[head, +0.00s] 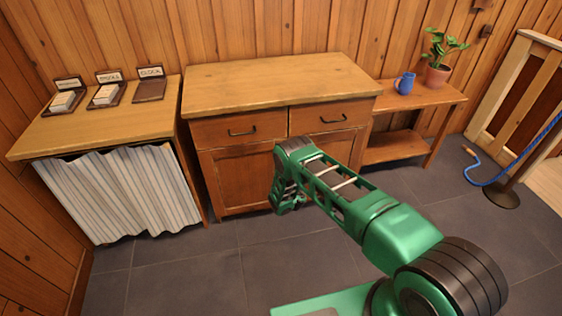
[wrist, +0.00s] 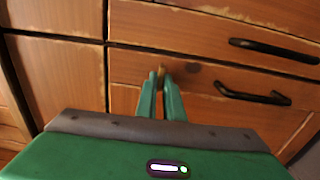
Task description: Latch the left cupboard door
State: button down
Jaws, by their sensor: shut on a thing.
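The left cupboard door (head: 242,182) is in the lower left of the wooden cabinet in the head view and looks closed. In the wrist view, which is turned sideways, it seems to be the lower door (wrist: 236,112), with a black handle (wrist: 250,95). My gripper (wrist: 160,78) is at the door's inner edge, near the seam between the doors. Its green fingers are shut on a small brown wooden piece (wrist: 161,68), apparently the latch. Most of this piece is hidden, so I cannot tell its angle. In the head view my gripper (head: 283,207) hides the middle of the doors.
Two drawers (head: 243,130) sit above the doors. The other door's black handle (wrist: 275,50) lies close by. A curtained counter (head: 118,190) stands at left, and a low shelf with a blue jug (head: 404,83) and potted plant (head: 437,73) at right. The front floor is clear.

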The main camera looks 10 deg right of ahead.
jog(key=shift+s+a+f, duration=0.1)
jog(key=shift+a+f, duration=0.1)
jog(key=shift+a, duration=0.05)
jog(key=c, duration=1.9)
grip_release()
jog(key=shift+c, duration=0.2)
jog(key=shift+o, duration=0.2)
jog(key=shift+d, duration=0.1)
jog(key=shift+d, duration=0.1)
jog(key=s, duration=1)
jog(key=shift+s, duration=0.2)
